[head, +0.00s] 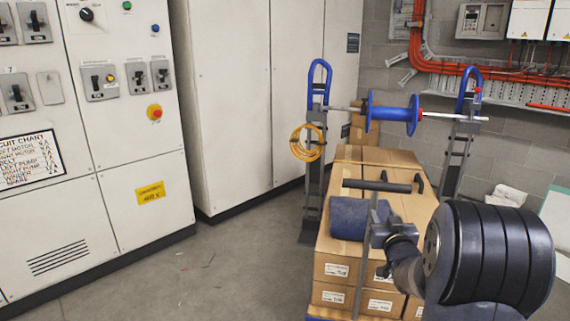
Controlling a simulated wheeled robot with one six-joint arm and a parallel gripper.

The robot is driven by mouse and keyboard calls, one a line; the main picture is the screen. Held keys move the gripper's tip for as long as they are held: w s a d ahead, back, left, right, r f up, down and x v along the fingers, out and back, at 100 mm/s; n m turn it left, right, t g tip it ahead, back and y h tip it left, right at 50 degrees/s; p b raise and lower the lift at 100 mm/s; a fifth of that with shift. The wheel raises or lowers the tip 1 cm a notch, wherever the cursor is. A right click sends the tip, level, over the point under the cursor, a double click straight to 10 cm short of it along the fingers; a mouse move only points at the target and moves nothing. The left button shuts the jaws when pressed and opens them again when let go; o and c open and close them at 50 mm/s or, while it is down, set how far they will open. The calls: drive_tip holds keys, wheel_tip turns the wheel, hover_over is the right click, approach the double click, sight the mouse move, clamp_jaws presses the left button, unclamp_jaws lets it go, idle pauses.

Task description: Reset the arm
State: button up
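My arm enters at the lower right, with a large dark ringed joint in front and thinner dark links running left from it. I cannot make out two fingers there, so whether my gripper is open or shut does not show. Nothing held can be made out. A blue-grey cylinder (348,218) shows just left of the arm's end, above the boxes; I cannot tell whether they touch.
Behind is a blue spool (393,114) on a bar between two blue-topped stands. White control cabinets (125,215) line the left.

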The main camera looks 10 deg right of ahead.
sight(375, 198)
drive_tip(key=w, duration=0.3)
drive_tip(key=w+d+b, duration=0.1)
drive_tip(key=w, duration=0.6)
drive_tip(key=shift+w+d+b, duration=0.3)
drive_tip(key=shift+w+d, duration=0.1)
